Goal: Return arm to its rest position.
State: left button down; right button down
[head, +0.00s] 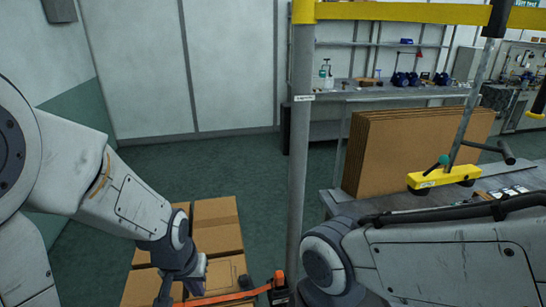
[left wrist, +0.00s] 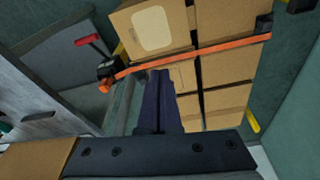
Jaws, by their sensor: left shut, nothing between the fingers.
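My left arm (head: 125,200) reaches in from the left in the head view, white with a dark wrist. My left gripper (head: 182,290) is low in that view, over or beside the cardboard boxes, partly cut off by the bottom edge. In the left wrist view its dark fingers (left wrist: 158,98) are together with nothing between them. My right arm (head: 440,262) lies across the lower right of the head view; its gripper does not show.
Cardboard boxes (head: 216,222) stand below, with an orange bar (head: 232,296) across them, close to the left gripper; the bar also shows in the left wrist view (left wrist: 195,51). A grey post (head: 298,150) rises mid-view. Flat cardboard (head: 410,150) stands on the right table. Floor behind is clear.

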pick_arm(q)
jog(key=s+d+r+m+g, duration=0.1)
jog(key=s+d+r+m, duration=0.2)
jog(key=s+d, duration=0.2)
jog(key=s+d+r+m+g, duration=0.1)
jog(key=s+d+r+m, duration=0.3)
jog(key=s, duration=0.6)
jog(key=shift+d+m+h, duration=0.3)
jog(key=shift+d+h, duration=0.1)
jog(key=shift+d, duration=0.85)
jog(key=shift+w, duration=0.1)
